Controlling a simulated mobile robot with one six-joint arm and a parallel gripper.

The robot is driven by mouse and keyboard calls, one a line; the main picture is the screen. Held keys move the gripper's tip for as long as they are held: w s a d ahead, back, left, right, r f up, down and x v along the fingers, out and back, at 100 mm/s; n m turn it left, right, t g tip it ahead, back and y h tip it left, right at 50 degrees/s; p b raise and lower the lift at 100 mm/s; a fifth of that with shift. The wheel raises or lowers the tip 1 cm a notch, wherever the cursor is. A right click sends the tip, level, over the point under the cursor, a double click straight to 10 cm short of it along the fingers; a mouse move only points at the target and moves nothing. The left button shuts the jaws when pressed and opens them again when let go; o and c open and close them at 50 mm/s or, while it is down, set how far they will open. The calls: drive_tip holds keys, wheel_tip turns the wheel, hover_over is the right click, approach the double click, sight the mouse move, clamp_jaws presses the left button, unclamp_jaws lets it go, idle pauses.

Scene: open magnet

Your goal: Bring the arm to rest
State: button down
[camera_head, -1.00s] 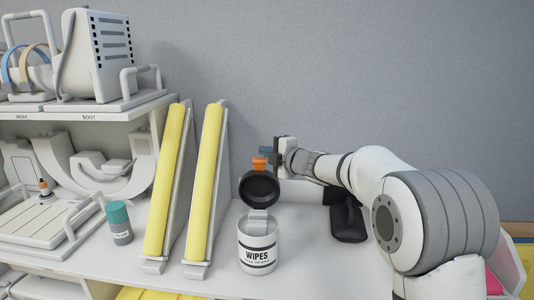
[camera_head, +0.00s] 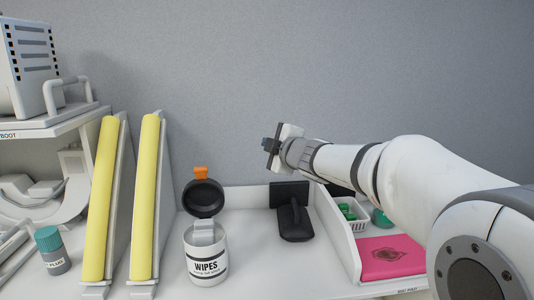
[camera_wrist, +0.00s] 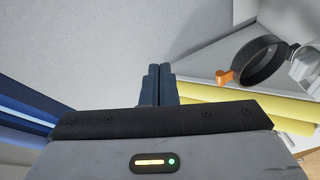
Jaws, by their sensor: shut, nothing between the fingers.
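My gripper (camera_head: 266,146) is raised at the end of my arm, in front of the grey wall and above the shelf with the wipes canister. In the wrist view its two dark fingers (camera_wrist: 157,84) are together with nothing between them. My arm reaches in from the right side of the head view.
An open wipes canister (camera_head: 205,258) with a black lid (camera_head: 204,198) and orange tab stands on the shelf. Two yellow pads (camera_head: 99,200) lean left of it. A black object (camera_head: 293,222) lies right of it. A pink item (camera_head: 391,258) lies in a tray further right.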

drive_tip(key=s+d+f+m+g+h, duration=0.2)
drive_tip(key=s+d+f+m+h, duration=0.4)
drive_tip(key=s+d, duration=0.25)
drive_tip(key=s+d+f+m+g+h, duration=0.25)
drive_tip(key=s+d+f+m, duration=0.25)
drive_tip(key=s+d+m, duration=0.3)
drive_tip(key=s+d+f+m+g, duration=0.1)
drive_tip(key=s+f+m+g, duration=0.2)
drive_tip(key=s+f, duration=0.3)
drive_tip(key=s+d+f+m+g, duration=0.1)
drive_tip(key=s+f, duration=0.5)
drive_tip(key=s, duration=0.6)
drive_tip(key=shift+s+f+m+g+b, duration=0.2)
drive_tip(key=shift+s+m+g+b, duration=0.2)
drive_tip(key=shift+m+g, duration=0.7)
